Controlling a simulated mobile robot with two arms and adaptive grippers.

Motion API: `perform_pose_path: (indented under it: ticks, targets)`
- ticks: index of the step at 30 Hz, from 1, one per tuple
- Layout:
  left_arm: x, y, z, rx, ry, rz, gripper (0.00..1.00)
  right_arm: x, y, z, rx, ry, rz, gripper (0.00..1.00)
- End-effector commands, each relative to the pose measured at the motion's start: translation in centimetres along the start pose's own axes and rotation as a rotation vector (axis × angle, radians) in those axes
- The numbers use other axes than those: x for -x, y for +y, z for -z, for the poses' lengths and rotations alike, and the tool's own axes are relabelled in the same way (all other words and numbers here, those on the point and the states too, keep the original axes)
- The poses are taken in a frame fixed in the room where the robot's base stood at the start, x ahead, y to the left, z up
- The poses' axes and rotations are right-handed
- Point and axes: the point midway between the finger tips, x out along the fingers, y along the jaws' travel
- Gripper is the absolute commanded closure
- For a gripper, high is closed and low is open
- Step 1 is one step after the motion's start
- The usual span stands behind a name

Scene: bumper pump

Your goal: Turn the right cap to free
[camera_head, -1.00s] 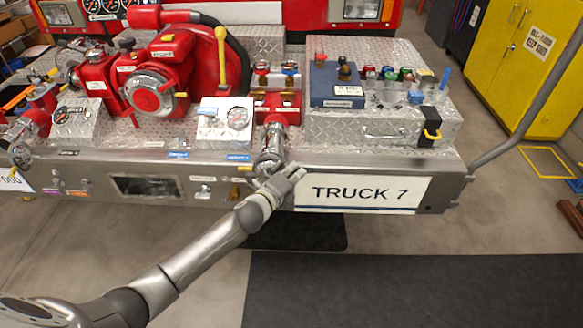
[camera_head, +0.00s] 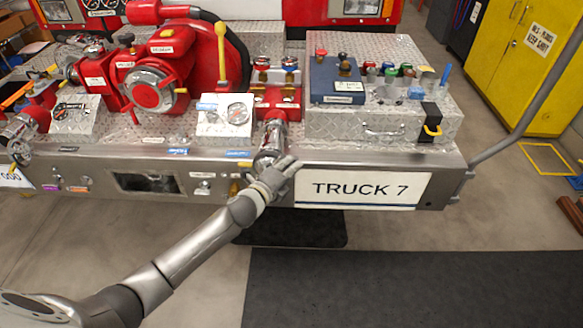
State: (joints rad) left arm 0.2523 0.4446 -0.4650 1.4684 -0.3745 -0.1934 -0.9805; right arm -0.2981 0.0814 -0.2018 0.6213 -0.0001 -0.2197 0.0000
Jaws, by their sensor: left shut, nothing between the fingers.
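The right cap (camera_head: 270,143) is a chrome fitting at the front end of the red valve outlet (camera_head: 276,103), above the bumper's front edge. My left gripper (camera_head: 288,167) is shut and empty, directly in front of and just below this cap. It overlaps the cap's lower part in the head view. I cannot tell whether the fingers touch it. Another chrome cap (camera_head: 20,150) is at the far left end of the bumper. My right gripper is not in view.
The steel bumper (camera_head: 229,177) carries a red pump (camera_head: 153,80), a gauge box (camera_head: 225,115) and a blue case (camera_head: 337,84). The TRUCK 7 sign (camera_head: 362,190) is just right of my gripper. A grey rail (camera_head: 535,105) rises at right. The floor in front is clear.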

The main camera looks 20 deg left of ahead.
Motion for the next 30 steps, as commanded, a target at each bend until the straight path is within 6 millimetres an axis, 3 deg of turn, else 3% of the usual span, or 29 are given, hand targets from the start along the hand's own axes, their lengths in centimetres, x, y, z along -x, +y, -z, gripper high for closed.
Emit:
perform_pose_path:
  ticks: [14, 30]
  targets:
    - [0.4, -0.2, -0.9, 0.107, -0.003, 0.063, 1.0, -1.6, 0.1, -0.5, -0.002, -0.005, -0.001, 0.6]
    - [2.3, -0.4, -4.1, 0.514, -0.005, 0.3, 1.0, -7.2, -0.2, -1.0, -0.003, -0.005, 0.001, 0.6]
